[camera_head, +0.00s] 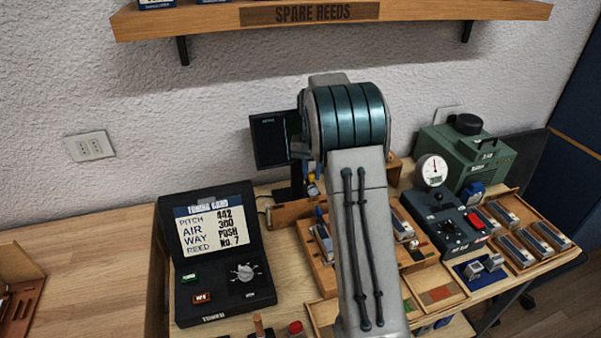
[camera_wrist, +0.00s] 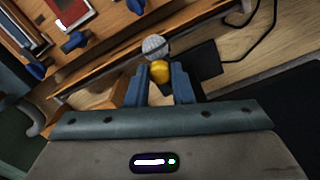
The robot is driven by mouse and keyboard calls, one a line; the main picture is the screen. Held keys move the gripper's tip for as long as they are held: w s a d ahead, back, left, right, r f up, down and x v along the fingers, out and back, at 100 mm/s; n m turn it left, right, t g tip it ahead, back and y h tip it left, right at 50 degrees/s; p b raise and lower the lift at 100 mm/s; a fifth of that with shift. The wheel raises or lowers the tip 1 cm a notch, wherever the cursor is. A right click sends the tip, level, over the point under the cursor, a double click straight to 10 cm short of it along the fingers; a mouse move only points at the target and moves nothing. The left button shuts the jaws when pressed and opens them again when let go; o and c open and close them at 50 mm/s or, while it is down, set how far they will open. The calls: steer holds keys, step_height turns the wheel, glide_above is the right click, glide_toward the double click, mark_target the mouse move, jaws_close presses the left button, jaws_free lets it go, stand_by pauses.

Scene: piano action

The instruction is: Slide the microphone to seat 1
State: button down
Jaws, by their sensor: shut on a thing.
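The microphone (camera_wrist: 155,46) has a grey mesh head and a yellow body, seen in the wrist view. My gripper (camera_wrist: 160,70) is shut on its yellow part, with one blue finger on either side. The mesh head sticks out beyond the fingertips. In the head view my arm hides most of the gripper; a small yellow and blue patch shows just left of the arm. I cannot tell which seat the microphone is at, as no seat label is readable.
The black tuning card box (camera_head: 215,250) stands at the left of the bench. A dark screen (camera_head: 270,140) stands behind my arm. A green machine (camera_head: 466,155), a black control box (camera_head: 445,222) and a wooden reed tray (camera_head: 555,262) fill the right. A shelf (camera_head: 420,10) hangs above.

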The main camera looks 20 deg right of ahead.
steer(key=c, duration=1.3)
jaws_free()
steer(key=shift+o, duration=0.2)
steer(key=shift+r, duration=0.1)
step_height(320, 180, up, 14)
steer(key=shift+b, duration=0.45)
steer(key=shift+a, duration=0.1)
